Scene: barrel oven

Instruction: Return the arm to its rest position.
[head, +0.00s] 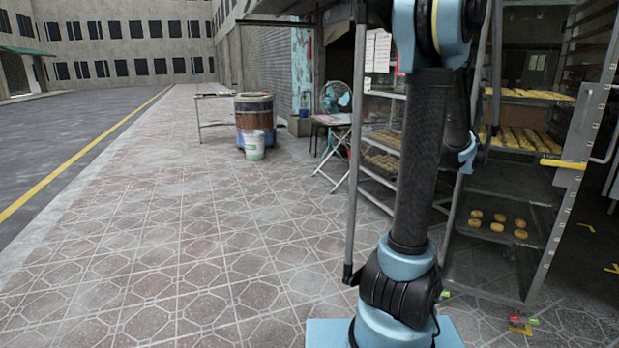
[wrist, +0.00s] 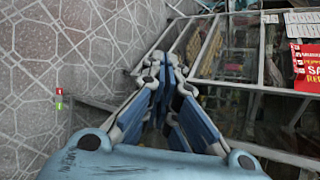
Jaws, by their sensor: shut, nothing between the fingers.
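My gripper (wrist: 166,72) shows in the wrist view with its blue and grey fingers together and nothing between them. It points toward the metal-framed glass display case, with tiled floor to the left. Whether the fingers touch the case cannot be told. In the head view my arm stands upright at right of centre, blue at the joints with a dark middle link. The arm's upper end runs out of the top of that view, and my gripper is not seen there.
A baking rack (head: 558,165) with trays of pastries stands right of my arm. A glass case (head: 381,140) stands behind it. A barrel oven (head: 254,118), a white bucket (head: 254,146), a folding table (head: 333,150) and a fan (head: 335,97) are farther back. The tiled pavement (head: 170,230) at left is clear.

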